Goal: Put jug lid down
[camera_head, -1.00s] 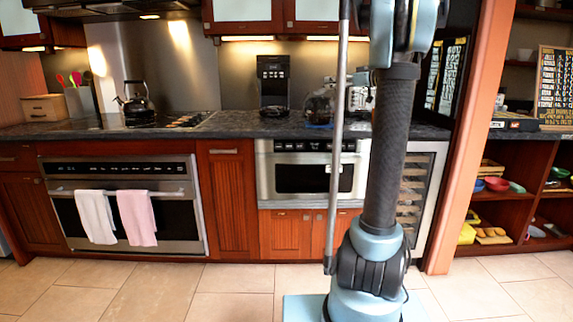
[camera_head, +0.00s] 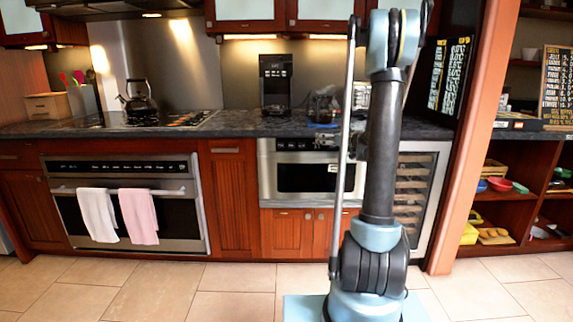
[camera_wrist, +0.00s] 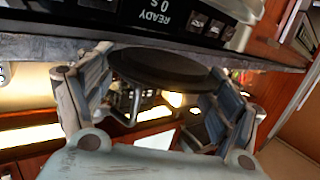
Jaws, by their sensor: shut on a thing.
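My gripper (camera_wrist: 152,105) shows in the wrist view with one finger on each side of a dark round disc, the jug lid (camera_wrist: 160,70). It is shut on the lid, which lies flat between the fingertips. In the head view the gripper and the lid are hidden behind my arm or too small to make out. A dark, glassy item (camera_head: 322,105) stands on the counter left of my arm; I cannot tell whether it is the jug.
The dark counter (camera_head: 230,128) runs along the back. A black coffee machine (camera_head: 275,83) and a kettle (camera_head: 137,97) stand on it or the stove. A steel microwave drawer (camera_head: 305,178) is set below. A panel reading READY (camera_wrist: 165,15) is close beyond the lid.

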